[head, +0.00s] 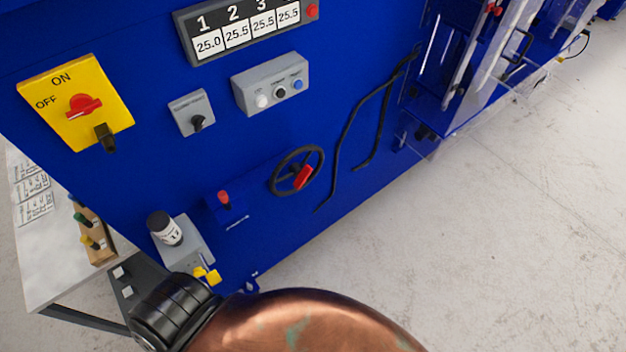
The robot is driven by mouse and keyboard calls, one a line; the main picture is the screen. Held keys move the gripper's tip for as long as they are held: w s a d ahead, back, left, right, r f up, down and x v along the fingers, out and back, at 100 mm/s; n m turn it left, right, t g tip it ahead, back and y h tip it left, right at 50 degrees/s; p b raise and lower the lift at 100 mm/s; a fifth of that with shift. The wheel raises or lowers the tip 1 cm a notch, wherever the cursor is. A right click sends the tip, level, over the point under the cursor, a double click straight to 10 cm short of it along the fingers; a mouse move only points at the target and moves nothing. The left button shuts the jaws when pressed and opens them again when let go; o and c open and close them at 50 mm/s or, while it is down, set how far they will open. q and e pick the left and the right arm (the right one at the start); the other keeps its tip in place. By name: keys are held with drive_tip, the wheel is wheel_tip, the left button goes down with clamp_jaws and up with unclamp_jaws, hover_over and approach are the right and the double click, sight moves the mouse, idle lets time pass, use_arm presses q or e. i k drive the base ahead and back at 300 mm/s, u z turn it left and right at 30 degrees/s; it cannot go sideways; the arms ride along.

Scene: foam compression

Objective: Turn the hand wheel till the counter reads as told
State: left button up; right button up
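The hand wheel (297,171) is a dark ring with spokes and a red handle (303,177) at its lower right, on the front of the blue machine. A display panel (245,30) above shows columns 1, 2, 3 and a partly hidden one, reading 25.0, 25.5, 25.5 and 25.5. A black and white cylinder (166,231) with a small number, hard to read, stands on a grey block at lower left; I cannot tell if it is the counter. Neither of my grippers is in view, and nothing touches the wheel.
A yellow ON/OFF switch (77,101) with red knob, a selector box (192,113), a button box (270,84) and a small red-topped lever (224,199) are on the blue machine. Black hoses (352,125) run right of the wheel. A white table (60,245) stands left. Floor is clear at right.

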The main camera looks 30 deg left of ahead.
sight(303, 175)
drive_tip(key=z, duration=2.45)
drive_tip(key=i, duration=0.8)
drive_tip(key=u, duration=3.15)
